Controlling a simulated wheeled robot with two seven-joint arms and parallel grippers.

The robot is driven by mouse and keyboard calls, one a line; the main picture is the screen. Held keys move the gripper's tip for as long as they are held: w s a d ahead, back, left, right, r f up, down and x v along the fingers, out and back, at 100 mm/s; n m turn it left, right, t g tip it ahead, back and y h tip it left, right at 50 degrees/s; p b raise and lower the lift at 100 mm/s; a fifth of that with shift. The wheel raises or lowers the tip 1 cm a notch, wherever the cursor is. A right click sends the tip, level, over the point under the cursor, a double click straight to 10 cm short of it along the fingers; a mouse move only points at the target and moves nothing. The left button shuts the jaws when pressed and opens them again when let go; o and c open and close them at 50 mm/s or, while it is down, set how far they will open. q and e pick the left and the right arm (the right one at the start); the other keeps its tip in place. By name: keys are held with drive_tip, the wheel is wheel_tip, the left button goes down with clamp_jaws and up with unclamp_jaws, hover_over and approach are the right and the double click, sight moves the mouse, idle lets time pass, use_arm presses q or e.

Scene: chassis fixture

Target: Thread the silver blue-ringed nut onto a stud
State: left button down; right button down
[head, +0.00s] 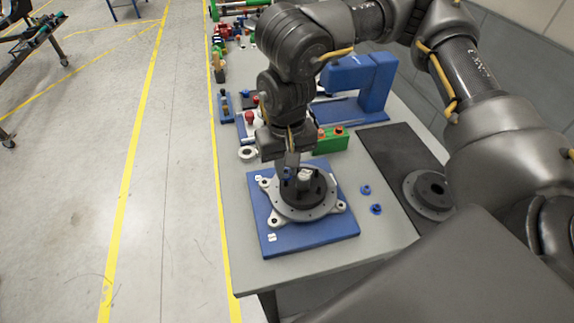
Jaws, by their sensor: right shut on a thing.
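My right gripper (290,164) points down over the chassis fixture, shut on a small blue-ringed nut (287,173). Its fingers hide part of the nut. Below it a round grey flange with a black hub (297,201) sits on a blue base plate (325,236). A pale silver piece (304,175) stands in the middle of the hub, just right of the fingertips. I cannot tell whether the nut touches a stud. Two loose blue-ringed nuts, one farther back (366,189) and one nearer (376,209), lie on the table right of the plate. My left gripper is out of view.
A black mat (385,150) with a grey flanged disc (432,190) lies at the right of the grey table (310,267). A green block (333,139) and a blue press-like stand (365,80) are behind the plate. A white ring (248,153) lies near the left edge.

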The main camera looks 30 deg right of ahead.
drive_tip(key=shift+f, duration=0.1)
drive_tip(key=shift+f+b, duration=0.3)
drive_tip(key=shift+b, duration=0.05)
drive_tip(key=shift+f, duration=0.2)
drive_tip(key=shift+f+b, duration=0.2)
drive_tip(key=shift+b, duration=0.15)
drive_tip(key=shift+f, duration=0.15)
idle(0.4)
drive_tip(key=shift+f+b, duration=0.25)
drive_tip(key=shift+b, duration=0.1)
drive_tip(key=m, duration=0.3)
drive_tip(key=shift+s+f, duration=0.1)
drive_tip(key=shift+m, duration=0.3)
